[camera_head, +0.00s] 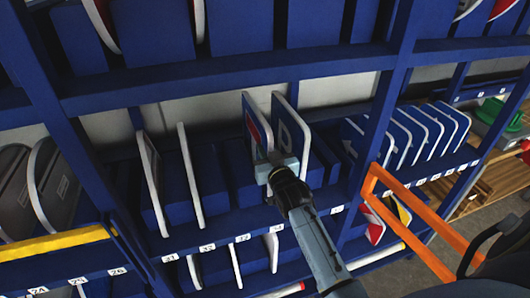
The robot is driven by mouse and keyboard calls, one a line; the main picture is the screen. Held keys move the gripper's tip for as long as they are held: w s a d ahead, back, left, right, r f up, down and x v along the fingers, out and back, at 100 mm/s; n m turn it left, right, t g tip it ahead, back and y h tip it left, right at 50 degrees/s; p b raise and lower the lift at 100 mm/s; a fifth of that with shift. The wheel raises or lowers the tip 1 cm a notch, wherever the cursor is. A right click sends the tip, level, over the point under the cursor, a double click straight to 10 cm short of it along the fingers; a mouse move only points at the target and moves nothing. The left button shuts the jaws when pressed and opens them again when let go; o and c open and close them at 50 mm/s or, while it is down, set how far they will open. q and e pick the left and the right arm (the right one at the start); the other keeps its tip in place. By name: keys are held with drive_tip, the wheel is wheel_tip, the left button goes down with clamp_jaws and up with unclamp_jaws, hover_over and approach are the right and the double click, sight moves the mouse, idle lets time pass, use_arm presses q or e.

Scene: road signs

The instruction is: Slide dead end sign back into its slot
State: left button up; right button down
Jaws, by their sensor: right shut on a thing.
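The dead end sign (252,127), a blue plate with white and red marking and a pale edge, stands upright among the signs on the middle shelf of the blue rack. My right gripper (276,160) is at its lower front edge and is shut on it. The gripper hides part of the sign's lower edge. Another blue sign with a white mark (289,130) stands just to the right, close to the gripper. The sign's bottom and the slot beneath it are hidden. My left gripper is not in view.
Blue dividers and white-edged signs (190,175) stand to the left, above numbered labels (206,247). Several blue signs (425,130) fill the right bay behind a rack post (380,115). An orange frame (415,230) juts out at right. A shelf beam (230,75) runs above.

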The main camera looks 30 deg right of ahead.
drive_tip(key=shift+f+b, duration=0.5)
drive_tip(key=shift+f, duration=0.05)
idle(0.5)
drive_tip(key=c, duration=1.3)
unclamp_jaws()
drive_tip(key=shift+s+f, duration=0.1)
drive_tip(key=shift+f, duration=0.1)
drive_tip(key=v, duration=1.3)
drive_tip(key=shift+s+a+r+b, duration=0.1)
drive_tip(key=shift+s+r+b, duration=0.05)
drive_tip(key=shift+b, duration=0.25)
